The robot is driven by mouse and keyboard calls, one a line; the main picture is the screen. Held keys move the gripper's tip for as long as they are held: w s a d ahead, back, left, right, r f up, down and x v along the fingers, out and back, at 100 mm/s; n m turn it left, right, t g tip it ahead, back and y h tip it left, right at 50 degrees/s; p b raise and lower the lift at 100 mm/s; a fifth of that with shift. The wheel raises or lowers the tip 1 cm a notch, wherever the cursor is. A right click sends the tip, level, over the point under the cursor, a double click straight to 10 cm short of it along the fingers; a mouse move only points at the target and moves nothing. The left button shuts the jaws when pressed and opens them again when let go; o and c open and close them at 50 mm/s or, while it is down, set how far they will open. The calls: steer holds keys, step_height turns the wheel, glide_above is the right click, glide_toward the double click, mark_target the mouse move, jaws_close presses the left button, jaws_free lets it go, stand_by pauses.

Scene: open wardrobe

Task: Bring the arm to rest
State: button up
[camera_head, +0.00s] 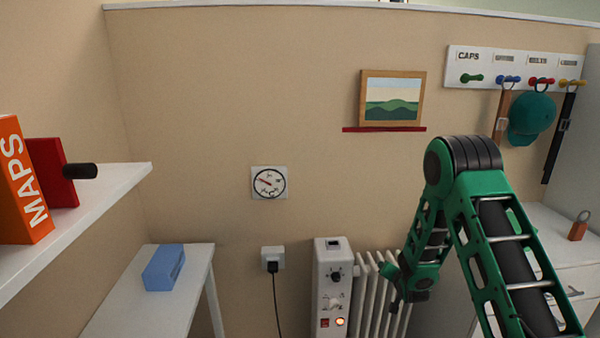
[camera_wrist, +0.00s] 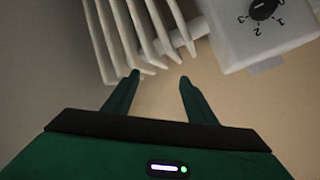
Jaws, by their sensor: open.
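My green arm rises at the right of the head view, bends at a dark joint and hangs down in front of the white radiator (camera_head: 366,290). My gripper (camera_head: 393,292) is at the low end, partly hidden by its own wrist. In the wrist view my gripper (camera_wrist: 159,82) shows two green fingers apart with nothing between them. The radiator's fins (camera_wrist: 135,30) and its control box (camera_wrist: 262,30) with a black dial lie beyond the fingertips. I cannot tell the exact gap between fingers and radiator.
An orange MAPS box (camera_head: 20,185) and a red object (camera_head: 55,172) sit on the left shelf (camera_head: 95,210). A blue box (camera_head: 164,267) lies on a white table (camera_head: 125,310). A hook rail (camera_head: 515,68) holds a teal cap (camera_head: 532,115). A padlock (camera_head: 579,226) stands on the right cabinet.

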steer(key=s+d+r+g+h, duration=0.1)
steer(key=s+d+r+g, duration=0.2)
steer(key=s+d+r, duration=0.55)
steer(key=s+d+r+g+h, duration=0.1)
steer(key=s+d+r+g, duration=0.3)
steer(key=s+r, duration=0.75)
steer(key=s+a+r+g+y, duration=0.1)
steer(key=s+r, duration=0.1)
steer(key=s, duration=0.9)
steer(key=s+a+r+g+y, duration=0.1)
steer(key=s+r+g, duration=0.1)
steer(key=s, duration=1)
steer(key=s+a+r+g+y, duration=0.1)
steer(key=s+a+r, duration=0.1)
steer(key=s, duration=0.9)
steer(key=shift+s+r+n+g, duration=0.15)
steer(key=shift+r+n+g, duration=0.1)
steer(key=shift+n+g, duration=0.15)
